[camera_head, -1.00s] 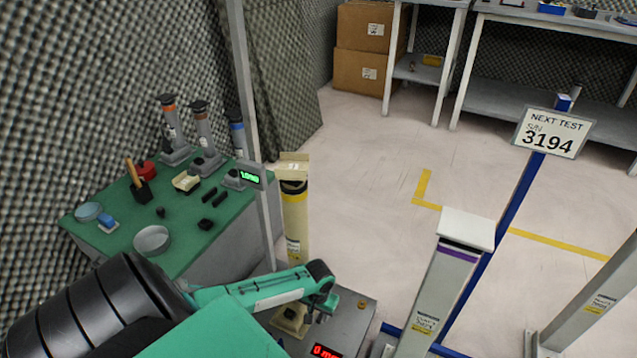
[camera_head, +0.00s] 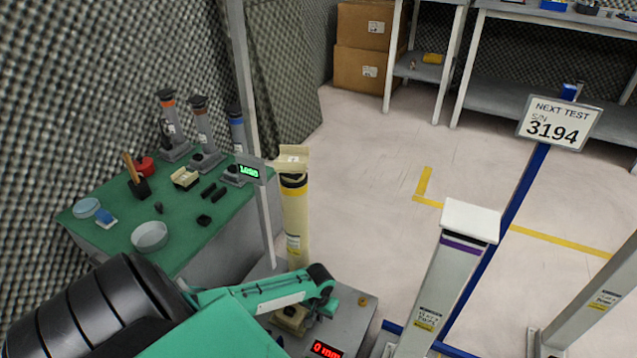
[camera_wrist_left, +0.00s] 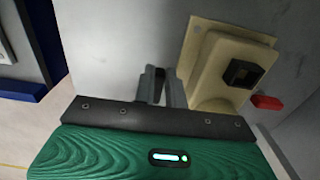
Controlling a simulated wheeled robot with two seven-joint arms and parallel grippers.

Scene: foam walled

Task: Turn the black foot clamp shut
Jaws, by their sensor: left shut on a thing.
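My left gripper (camera_head: 318,303) is low over the grey test stand base (camera_head: 350,318), beside a beige foot block (camera_head: 291,319). In the left wrist view, the fingers (camera_wrist_left: 160,88) are close together in front of the green palm. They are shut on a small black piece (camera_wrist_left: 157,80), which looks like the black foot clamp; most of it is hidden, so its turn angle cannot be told. The beige block (camera_wrist_left: 222,70) with a dark square recess and a red tab (camera_wrist_left: 266,102) is just right of the fingers. My right gripper is not in view.
A cream column with a yellow band (camera_head: 295,215) rises behind the gripper, beside a thin grey post. A red-digit display (camera_head: 325,349) is at the base's front. A green table (camera_head: 120,240) stands left. A grey column with a purple band (camera_head: 450,270) stands right.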

